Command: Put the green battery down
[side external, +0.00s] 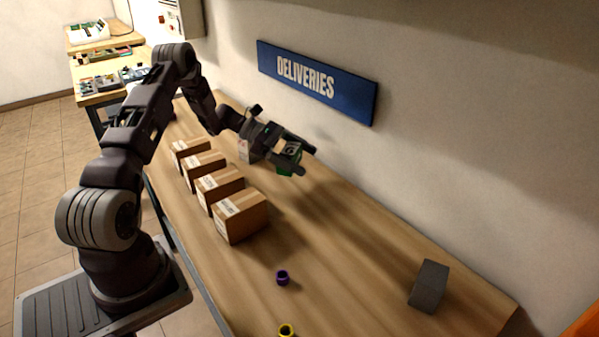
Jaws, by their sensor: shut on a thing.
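The green battery (285,168) is between the fingers of my gripper (291,158), on the wall side of the wooden table (345,225). Only parts of its green side and greyish end show; the fingers hide the rest. My gripper is shut on it. The battery appears to be held above the table top, but I cannot tell how far. My gripper is behind and to the right of the row of cardboard boxes.
Several cardboard boxes (240,217) stand in a row along the table's left side. A purple ring (282,278), a yellow ring (286,330) and a dark grey block (429,286) are nearer the camera. A blue "DELIVERIES" sign (316,82) hangs on the wall. The table's middle is clear.

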